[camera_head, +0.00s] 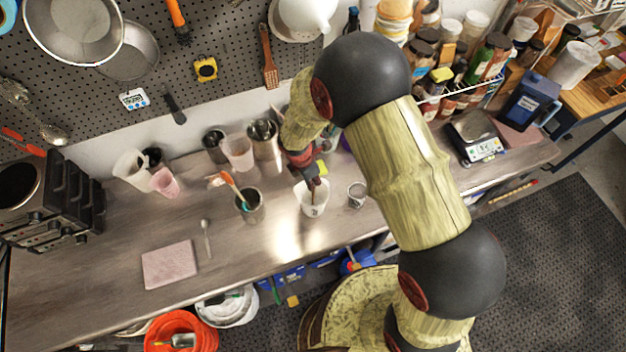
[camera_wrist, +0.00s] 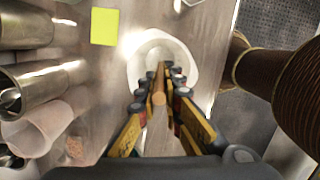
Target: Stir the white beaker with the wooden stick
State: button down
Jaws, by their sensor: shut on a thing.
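The white beaker (camera_head: 311,207) stands on the metal bench near its front edge, at the middle of the head view. It also shows in the wrist view (camera_wrist: 186,53), straight ahead of the fingers. My gripper (camera_head: 314,182) is above the beaker and points down at it. In the wrist view my gripper (camera_wrist: 158,98) is shut on the wooden stick (camera_wrist: 158,84), which is seen nearly end-on between the fingertips. The stick lines up with the beaker's mouth. Its lower end is hidden, so I cannot tell how deep it reaches.
A metal cup (camera_head: 356,194) stands close right of the beaker. A dark cup with tools (camera_head: 250,207) stands to its left. Steel and clear cups (camera_head: 263,138) stand behind. A yellow note (camera_wrist: 105,26) lies nearby. A pink board (camera_head: 169,264) lies front left.

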jog(key=shift+r, duration=0.1)
jog(key=shift+r+p, duration=2.95)
jog(key=shift+r, duration=2.55)
notch_tip(320, 180, up, 11)
